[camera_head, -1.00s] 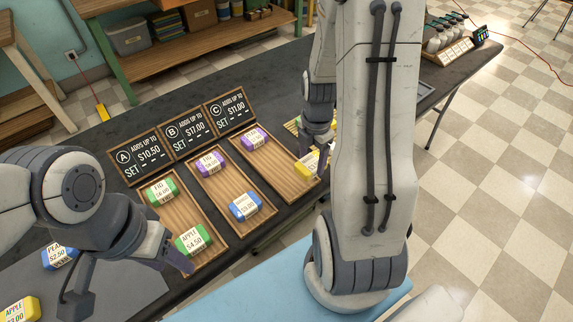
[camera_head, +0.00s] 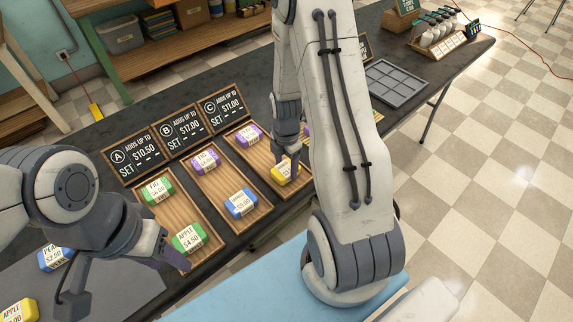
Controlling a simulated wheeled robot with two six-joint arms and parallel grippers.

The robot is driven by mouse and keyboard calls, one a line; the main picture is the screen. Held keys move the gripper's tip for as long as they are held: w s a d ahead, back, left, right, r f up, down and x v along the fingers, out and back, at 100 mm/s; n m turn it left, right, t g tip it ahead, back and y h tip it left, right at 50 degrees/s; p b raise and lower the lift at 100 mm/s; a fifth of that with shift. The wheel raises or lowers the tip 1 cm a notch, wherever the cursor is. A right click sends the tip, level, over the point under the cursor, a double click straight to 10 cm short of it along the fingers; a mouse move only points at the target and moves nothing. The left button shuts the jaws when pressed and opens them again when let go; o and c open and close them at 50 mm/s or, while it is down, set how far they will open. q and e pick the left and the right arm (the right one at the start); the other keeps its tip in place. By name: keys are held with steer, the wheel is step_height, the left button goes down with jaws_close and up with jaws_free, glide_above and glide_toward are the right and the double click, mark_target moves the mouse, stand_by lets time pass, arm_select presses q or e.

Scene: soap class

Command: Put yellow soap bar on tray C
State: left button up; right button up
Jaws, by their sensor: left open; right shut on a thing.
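My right gripper (camera_head: 287,160) is shut on the yellow soap bar (camera_head: 284,173). It holds the bar over the front part of tray C (camera_head: 262,163); I cannot tell whether the bar touches the wood. A purple soap bar (camera_head: 249,135) lies at the back of tray C, below the sign marked C, $11.00 (camera_head: 222,108). My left gripper (camera_head: 120,290) is open at the lower left, over the grey mat. Its fingers are partly hidden by its own wrist.
Tray B (camera_head: 222,184) holds a purple bar (camera_head: 206,161) and a blue bar (camera_head: 241,203). Tray A (camera_head: 173,211) holds two green bars (camera_head: 189,238). Another yellow bar (camera_head: 18,312) and a blue bar (camera_head: 55,257) lie at left. A grey compartment tray (camera_head: 393,84) stands at right.

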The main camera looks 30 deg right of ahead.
steer(key=shift+f, duration=0.2)
steer(key=o, duration=1.5)
steer(key=shift+c, duration=0.2)
steer(key=shift+r, duration=0.1)
